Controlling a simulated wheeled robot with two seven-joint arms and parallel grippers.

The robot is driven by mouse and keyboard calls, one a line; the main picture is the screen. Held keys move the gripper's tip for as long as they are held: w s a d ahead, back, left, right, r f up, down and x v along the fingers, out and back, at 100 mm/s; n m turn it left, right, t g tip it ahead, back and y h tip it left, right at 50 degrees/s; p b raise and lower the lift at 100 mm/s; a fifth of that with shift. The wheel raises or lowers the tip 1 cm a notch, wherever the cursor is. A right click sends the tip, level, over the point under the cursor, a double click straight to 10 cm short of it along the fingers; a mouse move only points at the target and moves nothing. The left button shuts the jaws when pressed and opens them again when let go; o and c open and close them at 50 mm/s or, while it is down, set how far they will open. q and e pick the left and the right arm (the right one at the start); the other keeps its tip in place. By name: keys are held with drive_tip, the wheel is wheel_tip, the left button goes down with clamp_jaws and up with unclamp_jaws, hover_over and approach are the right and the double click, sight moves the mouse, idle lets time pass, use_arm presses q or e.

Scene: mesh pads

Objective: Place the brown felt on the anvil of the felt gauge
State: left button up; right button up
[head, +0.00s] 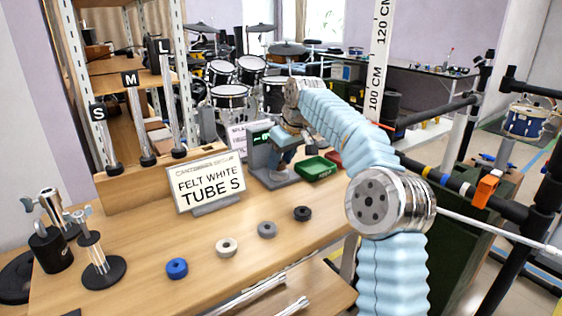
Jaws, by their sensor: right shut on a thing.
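The felt gauge (258,148) is a grey upright instrument with a small green display and a grey base, standing near the back of the wooden bench. My right gripper (284,153) is at the gauge, pointing down just in front of its body and above its base. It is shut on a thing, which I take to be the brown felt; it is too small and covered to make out. The anvil is hidden behind the gripper, so I cannot tell whether the felt touches it. My left gripper is out of view.
A blue ring (177,268), white ring (227,247), grey ring (267,230) and black ring (302,213) lie in a row. A sign (207,182) reads "FELT WHITE TUBE S". A green tray (315,168) stands right of the gauge. Metal stands are at left.

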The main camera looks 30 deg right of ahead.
drive_tip(key=shift+f, duration=0.4)
drive_tip(key=shift+f, duration=0.15)
drive_tip(key=o, duration=1)
drive_tip(key=shift+s+r, duration=0.1)
drive_tip(key=shift+r, duration=0.35)
drive_tip(key=v, duration=1.1)
drive_tip(key=shift+r, duration=0.2)
